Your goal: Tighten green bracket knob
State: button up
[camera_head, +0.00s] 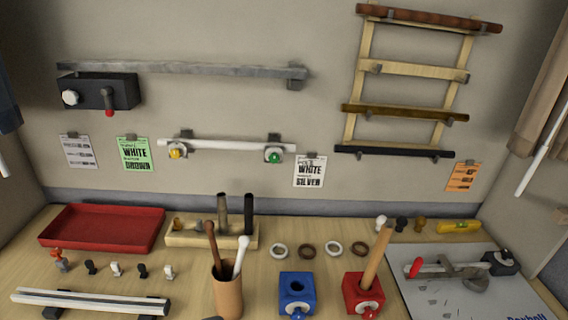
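The green knob (274,156) sits on the right bracket of a short white rod (225,145) on the back wall, left of the picture's middle. A yellow knob (177,151) sits on the rod's left bracket. The rod appears to rest in both brackets, nearly level. How tight the green knob is cannot be seen. My gripper is not in view, and nothing is seen touching the knob.
A white paper (309,171) hangs right of the green knob and a green paper (135,154) hangs farther left. A grey rail (190,68) runs above. Below, the table holds a red tray (103,226), a tool cup (228,291) and blue (297,290) and red (362,292) blocks.

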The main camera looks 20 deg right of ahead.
aim_at(273, 158)
jog(key=z, duration=0.1)
jog(key=i, duration=1)
jog(key=u, duration=0.1)
